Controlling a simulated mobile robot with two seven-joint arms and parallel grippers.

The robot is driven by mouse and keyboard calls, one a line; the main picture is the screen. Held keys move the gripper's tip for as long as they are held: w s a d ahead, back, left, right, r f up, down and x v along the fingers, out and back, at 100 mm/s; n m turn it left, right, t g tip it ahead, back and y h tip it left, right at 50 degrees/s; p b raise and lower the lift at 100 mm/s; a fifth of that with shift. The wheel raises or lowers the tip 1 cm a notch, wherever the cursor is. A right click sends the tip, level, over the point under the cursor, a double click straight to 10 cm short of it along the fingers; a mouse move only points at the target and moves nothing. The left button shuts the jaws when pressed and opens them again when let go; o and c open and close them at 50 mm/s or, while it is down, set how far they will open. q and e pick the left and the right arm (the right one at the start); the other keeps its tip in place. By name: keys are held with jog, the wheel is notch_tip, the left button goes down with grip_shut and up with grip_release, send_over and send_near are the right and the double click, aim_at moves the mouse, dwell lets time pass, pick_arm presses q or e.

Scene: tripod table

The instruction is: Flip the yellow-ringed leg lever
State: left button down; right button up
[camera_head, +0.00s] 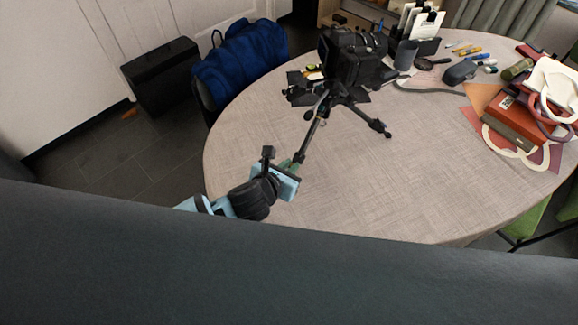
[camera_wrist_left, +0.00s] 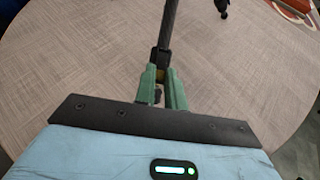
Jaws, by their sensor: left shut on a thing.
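A black camera on a small tripod (camera_head: 318,125) stands on the round table, its legs spread. One leg reaches toward me, and it also shows in the left wrist view (camera_wrist_left: 169,28), coming down from the top to my fingers. My left gripper (camera_head: 296,163) is at the near, lower end of this leg. In the left wrist view its green fingers (camera_wrist_left: 163,75) are shut on the black leg lever (camera_wrist_left: 161,56), with a small yellowish part, seemingly the ring, between them. The fingers hide most of the lever and ring, so its exact position cannot be told. My right gripper is not in view.
The table (camera_head: 400,185) is bare in front and right of the tripod. A red box (camera_head: 513,122) with papers lies at right.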

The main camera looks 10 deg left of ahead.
pick_arm(q)
jog(key=shift+w+r, duration=0.1)
jog(key=shift+r, duration=0.1)
jog(key=c, duration=1.5)
grip_release()
jog(key=shift+f, duration=0.1)
jog(key=shift+o, duration=0.2)
jog(key=v, duration=0.8)
jog(key=shift+f, duration=0.1)
jog(key=shift+c, duration=0.3)
